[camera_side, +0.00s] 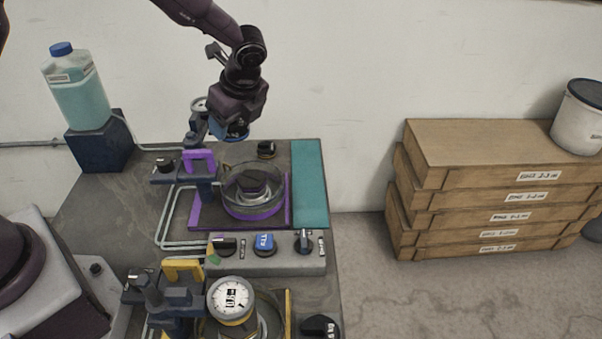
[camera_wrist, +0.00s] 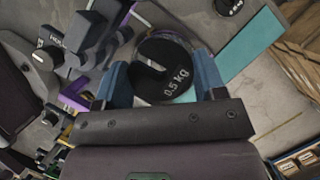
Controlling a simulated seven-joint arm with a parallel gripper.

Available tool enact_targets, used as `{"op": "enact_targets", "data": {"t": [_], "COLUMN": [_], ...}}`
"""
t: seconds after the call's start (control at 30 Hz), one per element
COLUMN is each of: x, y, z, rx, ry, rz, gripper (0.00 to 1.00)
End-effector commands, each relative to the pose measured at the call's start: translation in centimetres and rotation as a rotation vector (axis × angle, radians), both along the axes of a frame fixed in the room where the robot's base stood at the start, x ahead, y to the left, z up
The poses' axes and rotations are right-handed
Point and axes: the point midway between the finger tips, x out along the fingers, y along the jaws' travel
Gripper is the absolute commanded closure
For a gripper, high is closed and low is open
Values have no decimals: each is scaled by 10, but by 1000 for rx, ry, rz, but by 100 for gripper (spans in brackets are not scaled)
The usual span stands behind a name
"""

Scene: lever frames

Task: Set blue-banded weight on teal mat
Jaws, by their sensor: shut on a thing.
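My gripper (camera_side: 232,132) is raised above the back of the grey bench in the side view. In the wrist view its two blue fingers (camera_wrist: 163,76) are shut on a round black slotted weight (camera_wrist: 165,58) marked 0.5 kg. The weight's face is toward the wrist camera; its band cannot be made out for certain there. The teal mat (camera_side: 310,185) is a long strip along the bench's right edge, with a bare top. It also shows in the wrist view (camera_wrist: 251,47), to the right of the weight. My gripper is left of the mat and above it.
A purple-framed fixture with a round clear-walled dish (camera_side: 253,190) stands just left of the mat. A small black piece (camera_side: 266,149) lies behind it. A knob panel (camera_side: 265,255) and a yellow fixture with a dial (camera_side: 231,300) are in front. Stacked boxes (camera_side: 490,190) stand beyond the right edge.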

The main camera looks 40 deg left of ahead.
Motion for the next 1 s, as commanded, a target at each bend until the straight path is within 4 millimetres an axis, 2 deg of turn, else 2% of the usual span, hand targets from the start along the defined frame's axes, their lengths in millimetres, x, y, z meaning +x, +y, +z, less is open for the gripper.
{"op": "enact_targets", "data": {"t": [0.23,0.4,0.5,0.7,0.83,1.0], "x": [16,28,34,40,46,76], "y": [7,-3,-11,-17,-18,-19], "z": [-13,-17,-17,-16,-19,-33], "rx": [1,-1,-1,0,0,-1], "ry": [-4,-7,-8,-6,-6,-6], "rz": [-536,-920,-1084,-1267,-1307,-1312], "gripper": [83,83,83,83,83,83]}}
